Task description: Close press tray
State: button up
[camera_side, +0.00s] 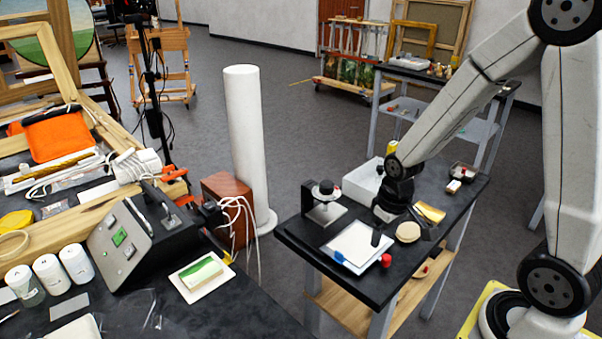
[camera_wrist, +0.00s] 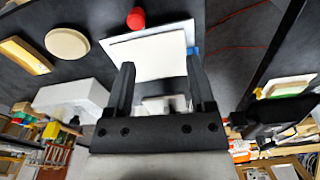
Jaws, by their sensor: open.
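A small press (camera_side: 325,205) with a black upright, a round top knob and a pale metal plate at its base stands on the dark table. A black part at the right of the wrist view may be it; I cannot tell. No separate tray of the press is clearly seen. My gripper (camera_side: 378,236) is low over the table, right of the press and near a white sheet or pad (camera_side: 360,247). In the wrist view my gripper (camera_wrist: 162,82) is open, its fingers apart. A pale piece (camera_wrist: 164,103) shows between them; whether they touch it is unclear.
A red cylinder (camera_side: 386,260) and blue tab (camera_side: 339,256) are by the sheet. A round beige disc (camera_side: 408,232), gold piece (camera_side: 430,212) and white box (camera_side: 364,181) crowd the table. A white column (camera_side: 245,140) stands behind; a crowded bench is left.

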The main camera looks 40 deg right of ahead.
aim_at(387, 256)
jog(key=d+f, duration=0.2)
jog(key=d, duration=0.1)
jog(key=shift+d+m+g, duration=0.2)
jog(key=shift+m+g, duration=0.1)
jog(key=shift+g, duration=0.1)
jog(key=shift+f, duration=0.1)
jog(key=shift+f, duration=3.75)
grip_shut()
